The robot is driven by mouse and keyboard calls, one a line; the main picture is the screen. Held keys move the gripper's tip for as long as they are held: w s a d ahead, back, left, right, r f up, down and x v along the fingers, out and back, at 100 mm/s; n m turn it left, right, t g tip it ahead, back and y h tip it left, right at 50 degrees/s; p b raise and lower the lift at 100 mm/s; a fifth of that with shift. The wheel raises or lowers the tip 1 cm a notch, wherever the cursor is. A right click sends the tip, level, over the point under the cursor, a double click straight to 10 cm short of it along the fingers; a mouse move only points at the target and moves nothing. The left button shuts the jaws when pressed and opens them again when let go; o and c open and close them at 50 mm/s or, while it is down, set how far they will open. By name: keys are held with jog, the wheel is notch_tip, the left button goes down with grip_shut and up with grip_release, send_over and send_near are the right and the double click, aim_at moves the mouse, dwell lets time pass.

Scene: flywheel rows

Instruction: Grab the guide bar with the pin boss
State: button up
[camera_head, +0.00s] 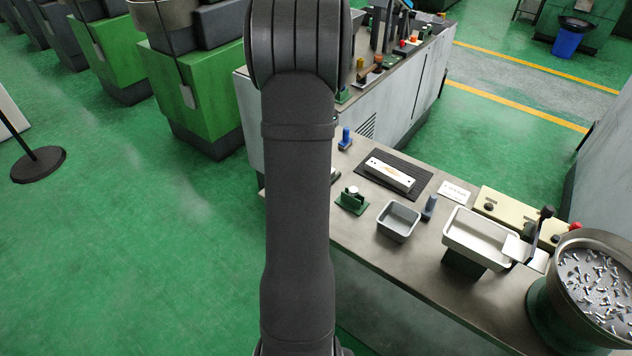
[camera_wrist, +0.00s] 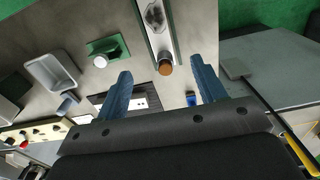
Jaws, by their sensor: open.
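In the wrist view, a long pale bar (camera_wrist: 159,32) with a dark patch runs down from the top edge. A round brown boss (camera_wrist: 165,64) stands at its near end, so it looks like the guide bar. My gripper (camera_wrist: 163,77) is open, with its blue fingers apart on either side of the boss in the picture. Nothing is seen between the fingers, and I cannot tell the height gap. My arm hides this bar and my gripper in the head view. Another pale bar (camera_head: 376,167) lies on a black mat (camera_head: 418,183).
A green fixture with a white knob (camera_head: 352,201), a grey bin (camera_head: 398,221) and a blue-grey piece (camera_head: 429,208) stand on the bench. A pale tray (camera_head: 480,229) and a bowl of small metal parts (camera_head: 596,283) are to the right. A small blue part (camera_head: 345,138) is at the back.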

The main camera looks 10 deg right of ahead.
notch_tip(320, 180, down, 14)
jog(key=shift+s+d, duration=0.1)
jog(key=shift+d, duration=0.05)
grip_shut()
dwell(0.6)
jog(key=shift+r, duration=0.1)
